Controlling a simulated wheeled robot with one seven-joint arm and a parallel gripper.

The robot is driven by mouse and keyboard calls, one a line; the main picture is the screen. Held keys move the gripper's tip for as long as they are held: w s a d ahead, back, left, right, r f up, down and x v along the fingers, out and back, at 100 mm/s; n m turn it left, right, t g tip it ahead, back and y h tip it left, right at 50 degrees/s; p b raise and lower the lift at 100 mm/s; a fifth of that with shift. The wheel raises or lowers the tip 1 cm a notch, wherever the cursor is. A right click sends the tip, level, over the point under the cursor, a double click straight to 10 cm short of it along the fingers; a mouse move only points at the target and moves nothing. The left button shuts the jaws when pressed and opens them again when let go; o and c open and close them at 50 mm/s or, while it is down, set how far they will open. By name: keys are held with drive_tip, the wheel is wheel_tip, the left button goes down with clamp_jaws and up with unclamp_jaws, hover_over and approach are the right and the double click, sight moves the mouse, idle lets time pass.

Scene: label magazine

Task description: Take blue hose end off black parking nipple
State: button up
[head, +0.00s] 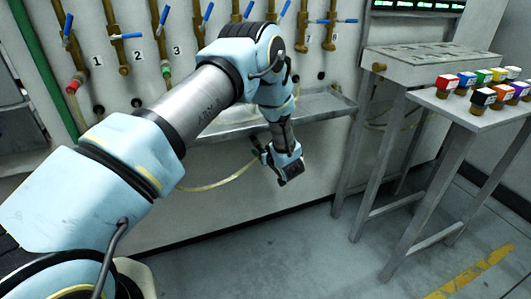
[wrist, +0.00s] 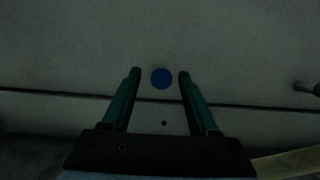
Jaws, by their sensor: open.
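In the wrist view a round blue disc (wrist: 161,78), which looks like the blue hose end seen end-on, lies between the tips of my gripper (wrist: 160,73). The gripper is open, with a gap on each side of the disc. I cannot tell how far in front of the fingers it is. In the head view my gripper (head: 259,149) is below the metal trough, near a pale yellow hose (head: 225,180). The blue end is not visible there. The black nipple under it cannot be made out; other black nipples (head: 98,109) show on the wall.
Above is a metal trough (head: 315,104) under a row of numbered brass valves (head: 118,50) with blue levers. A red hose end (head: 76,86) hangs at valve 1. A metal stand (head: 470,113) with several coloured-cap fittings is at right. The floor in front is clear.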

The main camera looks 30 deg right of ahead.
clamp_jaws()
idle(0.5)
drive_tip(key=shift+s, duration=0.15)
idle(0.4)
drive_tip(key=shift+s+a+p, duration=0.15)
drive_tip(key=shift+s+p, duration=0.15)
drive_tip(key=shift+s, duration=0.85)
drive_tip(key=shift+s+a+p, duration=0.1)
drive_tip(key=shift+s+p, duration=0.15)
drive_tip(key=shift+s, duration=0.85)
